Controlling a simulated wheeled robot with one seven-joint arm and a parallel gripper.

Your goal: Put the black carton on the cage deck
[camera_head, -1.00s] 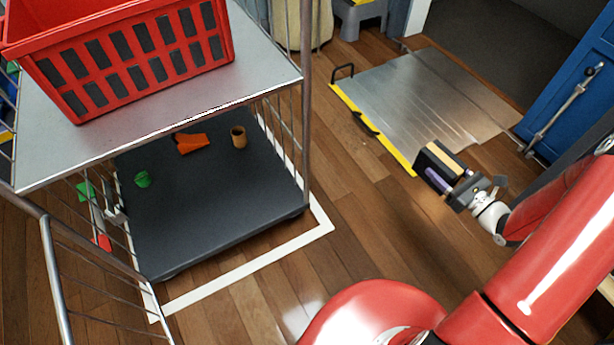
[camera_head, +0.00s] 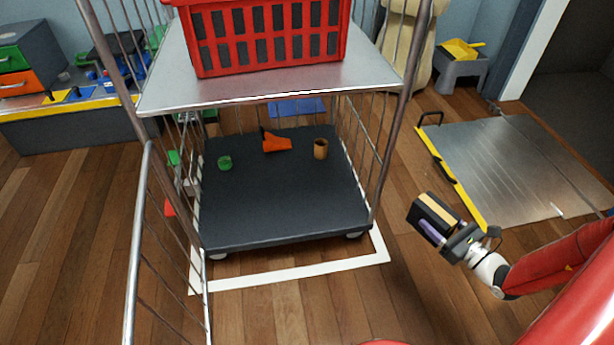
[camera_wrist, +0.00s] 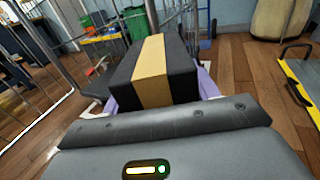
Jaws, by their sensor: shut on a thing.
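The black carton (camera_head: 430,216) has a tan stripe. My gripper (camera_head: 446,234) is shut on it and holds it in the air right of the cage, over the wood floor. In the wrist view the carton (camera_wrist: 153,72) fills the middle, with purple finger parts showing on either side. The dark cage deck (camera_head: 280,200) is the low floor of the wire cage, left of the carton. On the deck are a green piece (camera_head: 225,163), an orange piece (camera_head: 276,142) and a brown cup (camera_head: 320,149). The deck's front and middle are bare.
A grey shelf (camera_head: 270,86) with a red basket (camera_head: 270,36) hangs over the deck. The cage door (camera_head: 138,240) swings out at the left; the front is open. A post (camera_head: 393,115) stands at the front right. A metal ramp (camera_head: 510,165) lies right.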

